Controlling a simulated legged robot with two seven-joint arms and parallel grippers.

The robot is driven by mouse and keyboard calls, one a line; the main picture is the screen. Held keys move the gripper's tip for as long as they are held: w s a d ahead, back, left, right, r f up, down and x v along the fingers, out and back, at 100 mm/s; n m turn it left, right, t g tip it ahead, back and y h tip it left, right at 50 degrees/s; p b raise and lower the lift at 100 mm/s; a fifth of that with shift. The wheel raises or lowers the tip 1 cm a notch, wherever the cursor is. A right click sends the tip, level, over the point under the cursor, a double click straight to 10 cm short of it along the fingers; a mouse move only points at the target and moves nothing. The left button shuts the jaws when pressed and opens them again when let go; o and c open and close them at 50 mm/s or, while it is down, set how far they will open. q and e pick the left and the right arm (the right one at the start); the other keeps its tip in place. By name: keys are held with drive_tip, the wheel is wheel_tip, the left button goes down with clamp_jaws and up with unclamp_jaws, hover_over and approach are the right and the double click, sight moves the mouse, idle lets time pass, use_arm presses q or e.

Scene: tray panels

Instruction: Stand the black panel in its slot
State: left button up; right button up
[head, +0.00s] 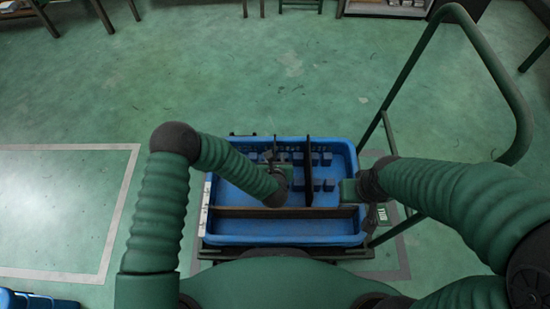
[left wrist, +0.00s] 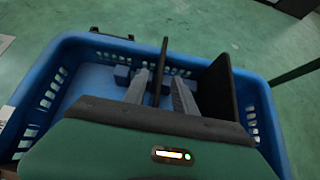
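A blue tray (head: 212,228) with slotted walls stands below me. In the left wrist view, a thin dark panel (left wrist: 160,66) stands nearly edge-on between the two grey fingers of my left gripper (left wrist: 162,84). Gaps show on both sides of it, so the fingers look open around it. In the head view my left gripper (head: 277,160) is over the tray, partly hidden by its arm. My right gripper (head: 350,190) is at the tray's right wall; its fingers cannot be made out. I cannot tell from colour alone which dark panel is the black one.
A dark panel (head: 308,170) stands upright right of my left gripper; a wide dark panel (left wrist: 222,86) shows at right in the wrist view. A long dark divider (head: 240,212) crosses the tray's near part. Small blue blocks (head: 328,160) line the floor. A green rail (head: 505,80) rises at right.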

use_arm(q)
drive_tip(key=p+v, duration=0.7)
drive_tip(key=v, duration=0.9)
drive_tip(key=shift+s+p, duration=0.3)
drive_tip(key=shift+s, duration=0.05)
drive_tip(key=shift+w+r, duration=0.1)
drive_tip(key=shift+r, duration=0.1)
